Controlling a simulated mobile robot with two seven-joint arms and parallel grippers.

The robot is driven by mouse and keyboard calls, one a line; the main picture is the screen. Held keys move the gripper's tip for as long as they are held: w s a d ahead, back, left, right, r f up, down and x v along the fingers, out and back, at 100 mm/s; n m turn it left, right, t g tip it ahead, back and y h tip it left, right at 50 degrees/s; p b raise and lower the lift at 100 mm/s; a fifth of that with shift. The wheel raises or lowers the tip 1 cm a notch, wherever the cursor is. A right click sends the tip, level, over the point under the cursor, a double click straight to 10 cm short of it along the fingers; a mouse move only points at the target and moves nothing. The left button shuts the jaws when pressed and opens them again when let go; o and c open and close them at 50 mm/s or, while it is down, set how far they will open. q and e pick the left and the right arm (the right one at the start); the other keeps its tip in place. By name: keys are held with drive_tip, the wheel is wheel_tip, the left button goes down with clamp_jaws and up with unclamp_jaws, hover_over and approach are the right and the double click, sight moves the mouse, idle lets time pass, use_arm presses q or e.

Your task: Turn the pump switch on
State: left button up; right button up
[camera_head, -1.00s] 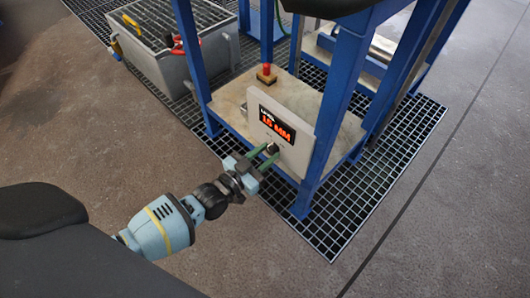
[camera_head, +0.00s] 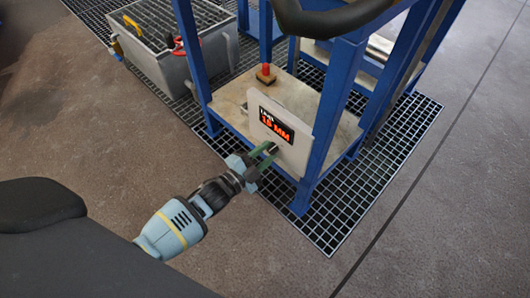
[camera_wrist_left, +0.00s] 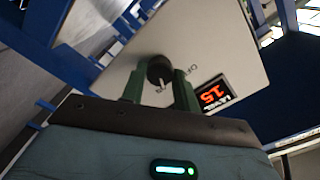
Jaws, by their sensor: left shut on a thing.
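The pump switch is a round black knob with a pale mark (camera_wrist_left: 160,72), on the front of a light grey panel (camera_head: 291,107). The panel has a black display with red characters (camera_head: 275,124). My left gripper (camera_head: 268,158) reaches the panel from the lower left. In the left wrist view, its green fingers (camera_wrist_left: 160,86) lie on both sides of the knob and are shut on it. My right gripper is not in view.
The panel stands at a low shelf in a blue frame (camera_head: 327,106), whose legs flank it. A grey grated tub (camera_head: 175,70) stands at the back left. Black floor grating (camera_head: 345,210) lies around the frame. The concrete floor at left is clear.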

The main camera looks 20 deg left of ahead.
use_arm(q)
drive_tip(key=shift+m, duration=1.5)
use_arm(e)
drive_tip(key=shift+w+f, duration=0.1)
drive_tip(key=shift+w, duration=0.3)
use_arm(q)
drive_tip(key=o, duration=1)
drive_tip(key=shift+c, duration=0.2)
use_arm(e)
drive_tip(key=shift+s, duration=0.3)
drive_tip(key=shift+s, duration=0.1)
